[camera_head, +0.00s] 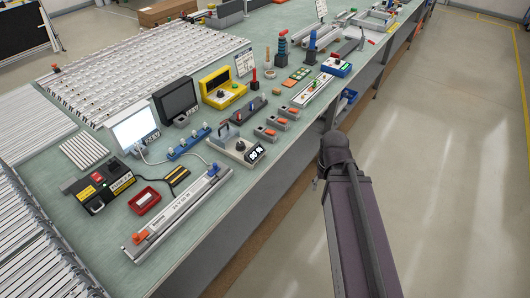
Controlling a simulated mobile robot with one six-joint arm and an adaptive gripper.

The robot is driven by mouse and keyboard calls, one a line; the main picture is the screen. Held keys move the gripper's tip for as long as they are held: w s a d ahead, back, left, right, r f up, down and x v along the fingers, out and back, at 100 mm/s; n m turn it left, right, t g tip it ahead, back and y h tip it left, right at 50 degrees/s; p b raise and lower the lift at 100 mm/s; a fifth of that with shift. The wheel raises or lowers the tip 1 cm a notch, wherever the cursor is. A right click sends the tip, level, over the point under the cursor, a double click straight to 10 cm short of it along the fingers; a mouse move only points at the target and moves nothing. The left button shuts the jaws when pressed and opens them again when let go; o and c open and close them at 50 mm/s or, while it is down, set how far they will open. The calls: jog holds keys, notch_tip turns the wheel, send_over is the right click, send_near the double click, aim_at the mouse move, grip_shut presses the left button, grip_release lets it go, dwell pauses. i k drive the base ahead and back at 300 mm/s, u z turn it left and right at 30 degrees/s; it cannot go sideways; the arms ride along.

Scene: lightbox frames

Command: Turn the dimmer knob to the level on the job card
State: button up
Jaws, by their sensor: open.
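A grey box (235,143) stands near the front edge of the bench, with a dark round knob (240,146) on its top. A small dark display with pale digits (255,153) sits at its right end; the digits are too small to read surely. A white card with print (244,63) stands upright behind the yellow box; its text is not legible, and I cannot tell whether it is the job card. My arm rises at the lower right, off the bench's front edge. My gripper's jaws cannot be made out.
A yellow box with a dark knob (222,92) stands behind the grey box. A lit screen (135,126), a dark monitor (176,98) and a long metal rail (178,213) lie to the left. Orange-and-grey blocks (265,133) sit to the right. The floor aisle (455,150) is clear.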

aim_at(240, 147)
jog(key=z, duration=0.1)
jog(key=k, duration=1.15)
jog(key=u, duration=0.45)
jog(key=i, duration=1)
